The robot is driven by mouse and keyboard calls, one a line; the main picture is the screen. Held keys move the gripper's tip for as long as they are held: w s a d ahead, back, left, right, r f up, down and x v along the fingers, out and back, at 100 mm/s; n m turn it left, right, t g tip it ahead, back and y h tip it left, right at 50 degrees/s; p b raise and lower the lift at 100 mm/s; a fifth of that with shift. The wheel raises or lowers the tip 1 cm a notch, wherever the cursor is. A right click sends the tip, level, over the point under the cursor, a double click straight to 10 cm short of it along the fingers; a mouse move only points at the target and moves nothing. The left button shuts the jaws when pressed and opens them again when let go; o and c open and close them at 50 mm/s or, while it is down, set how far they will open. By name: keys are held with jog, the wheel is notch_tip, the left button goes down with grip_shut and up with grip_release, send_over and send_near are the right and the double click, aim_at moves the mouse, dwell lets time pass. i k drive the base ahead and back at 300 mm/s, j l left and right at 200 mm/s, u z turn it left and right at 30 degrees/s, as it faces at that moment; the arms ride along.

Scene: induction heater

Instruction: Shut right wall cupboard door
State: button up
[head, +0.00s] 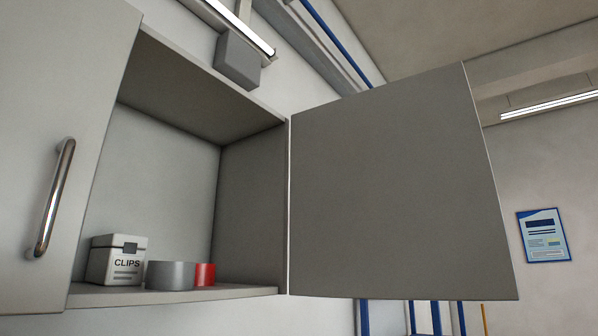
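The right wall cupboard door (395,195) is a flat grey panel in the head view. It stands wide open, swung out to the right on hinges at the right side of the cupboard. Its inner face shows; its outer face and handle are hidden. The open cupboard compartment (165,160) is to the left of the door. My gripper is not in view.
A closed left door (75,90) has a vertical metal handle (54,198). On the cupboard floor (225,293) are a white CLIPS box (118,262), a grey roll (170,275) and a red item (206,274). A poster (544,236) hangs at the right.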

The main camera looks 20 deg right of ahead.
aim_at(394, 196)
jog(key=i+l+u, duration=0.1)
jog(key=l+u, duration=0.85)
jog(key=k+l+u, duration=0.1)
jog(key=l+u, duration=0.4)
jog(key=k+l+u, duration=0.1)
jog(key=l, duration=0.3)
jog(key=k+l+u, duration=0.1)
jog(key=l, duration=0.35)
jog(key=k+l+u, duration=0.1)
jog(key=k+l, duration=0.15)
jog(key=l, duration=0.15)
jog(key=k+l, duration=0.15)
jog(key=l, duration=0.25)
jog(key=k+l+u, duration=0.15)
jog(key=l, duration=0.2)
jog(key=k+l+u, duration=0.1)
jog(key=k+l, duration=0.15)
jog(key=l, duration=0.15)
jog(key=k+l, duration=0.2)
jog(key=l, duration=0.2)
jog(key=k+l, duration=0.2)
jog(key=l, duration=0.15)
jog(key=k+l, duration=0.2)
jog(key=l, duration=0.2)
